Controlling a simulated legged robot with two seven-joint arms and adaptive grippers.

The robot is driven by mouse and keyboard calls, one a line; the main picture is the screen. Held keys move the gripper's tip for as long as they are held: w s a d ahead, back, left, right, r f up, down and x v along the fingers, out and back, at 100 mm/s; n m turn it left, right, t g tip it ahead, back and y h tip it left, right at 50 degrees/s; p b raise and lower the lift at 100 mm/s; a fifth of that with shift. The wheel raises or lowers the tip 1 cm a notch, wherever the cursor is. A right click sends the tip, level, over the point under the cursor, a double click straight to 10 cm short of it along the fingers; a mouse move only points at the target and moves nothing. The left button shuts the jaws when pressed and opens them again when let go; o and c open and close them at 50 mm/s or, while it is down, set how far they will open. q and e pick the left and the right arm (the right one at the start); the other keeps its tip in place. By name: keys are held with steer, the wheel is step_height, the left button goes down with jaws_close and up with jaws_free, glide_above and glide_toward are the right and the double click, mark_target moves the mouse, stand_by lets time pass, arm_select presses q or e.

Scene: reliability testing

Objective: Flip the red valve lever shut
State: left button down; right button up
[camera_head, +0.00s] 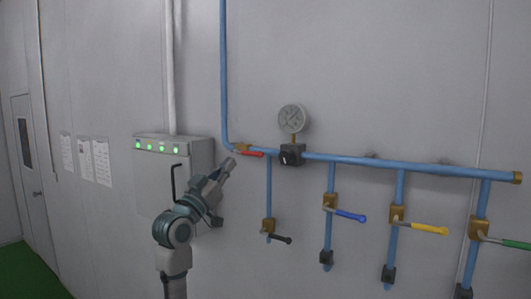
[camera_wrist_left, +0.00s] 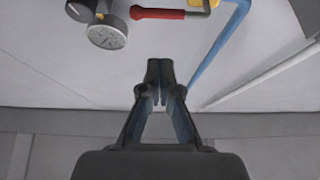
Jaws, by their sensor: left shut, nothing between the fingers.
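The red valve lever (camera_head: 249,153) is on the blue pipe, just right of the pipe's corner, and lies roughly along the horizontal run. It also shows at the top of the left wrist view (camera_wrist_left: 160,13), beside its yellow valve body (camera_wrist_left: 202,4). My left gripper (camera_head: 230,163) is just left of and slightly below the lever in the head view. In the left wrist view its fingertips (camera_wrist_left: 160,65) are together and empty, with a visible gap to the lever. Whether the fingers touch the pipe or wall cannot be told. My right gripper is not in view.
A pressure gauge (camera_head: 292,119) stands on a black fitting (camera_head: 291,155) right of the red lever. Black, blue (camera_head: 350,216), yellow (camera_head: 429,229) and green levers sit on lower branch pipes. A grey box (camera_head: 173,170) with green lights is on the wall behind my arm.

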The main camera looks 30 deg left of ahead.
mark_target(247, 152)
arm_select(q)
steer(key=shift+s+d+r+h, duration=0.2)
steer(key=shift+s+r+h, duration=0.1)
steer(key=shift+s+r, duration=0.45)
steer(key=shift+w, duration=0.1)
steer(key=a+r+p+x, duration=0.1)
steer(key=p+x, duration=0.5)
steer(key=x, duration=0.4)
steer(key=f, duration=0.3)
steer(key=w+d+f, duration=0.1)
steer(key=shift+f, duration=0.4)
steer(key=shift+a, duration=0.1)
steer(key=shift+s, duration=0.15)
